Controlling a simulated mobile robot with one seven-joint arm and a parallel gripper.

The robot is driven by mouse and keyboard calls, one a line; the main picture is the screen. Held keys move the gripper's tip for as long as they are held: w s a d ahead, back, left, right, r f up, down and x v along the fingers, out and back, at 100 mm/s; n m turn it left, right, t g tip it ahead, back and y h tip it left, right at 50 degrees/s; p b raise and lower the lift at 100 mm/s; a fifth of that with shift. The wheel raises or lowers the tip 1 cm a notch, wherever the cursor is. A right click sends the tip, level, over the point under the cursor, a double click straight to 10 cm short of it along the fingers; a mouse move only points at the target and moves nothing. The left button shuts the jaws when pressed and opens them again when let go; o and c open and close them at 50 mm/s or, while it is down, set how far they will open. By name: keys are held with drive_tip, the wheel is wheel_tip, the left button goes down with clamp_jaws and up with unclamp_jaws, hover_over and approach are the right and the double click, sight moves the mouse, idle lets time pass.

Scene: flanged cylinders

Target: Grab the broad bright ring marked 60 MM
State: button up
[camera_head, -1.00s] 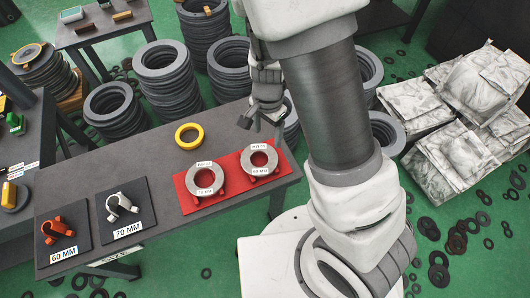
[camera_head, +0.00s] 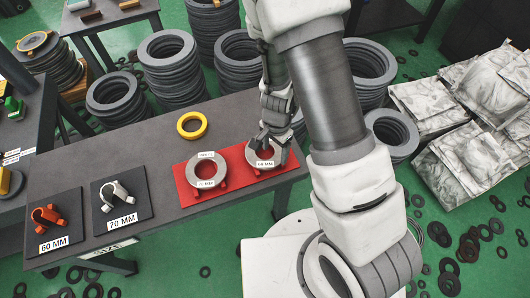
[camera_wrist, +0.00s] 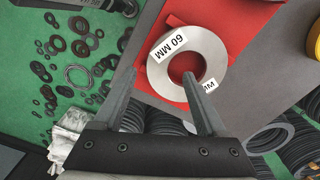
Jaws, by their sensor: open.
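The broad bright ring marked 60 MM (camera_wrist: 213,52) lies flat on a red mat (camera_wrist: 255,20) in the wrist view. In the head view, this ring (camera_head: 252,155) is the right one of two on the red mat, partly hidden by my gripper (camera_head: 267,141). In the wrist view, my gripper (camera_wrist: 159,72) is open and empty. Its left finger is outside the ring's edge and its right fingertip overlaps the ring's hole. I cannot tell how high the tips are above the ring.
A second bright ring, marked 70 MM (camera_head: 194,170), lies close left on the mat. A yellow ring (camera_head: 192,125) lies behind it. Orange (camera_head: 46,215) and white (camera_head: 115,195) clips sit on dark pads at left. Stacks of dark rings (camera_head: 170,60) stand behind the table.

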sight(275, 160)
wheel_tip(275, 160, down, 4)
drive_tip(key=shift+s+d+r+b, duration=0.1)
drive_tip(key=shift+d+r+b, duration=0.05)
drive_tip(key=shift+b, duration=0.5)
drive_tip(key=shift+r, duration=0.1)
clamp_jaws()
idle(0.7)
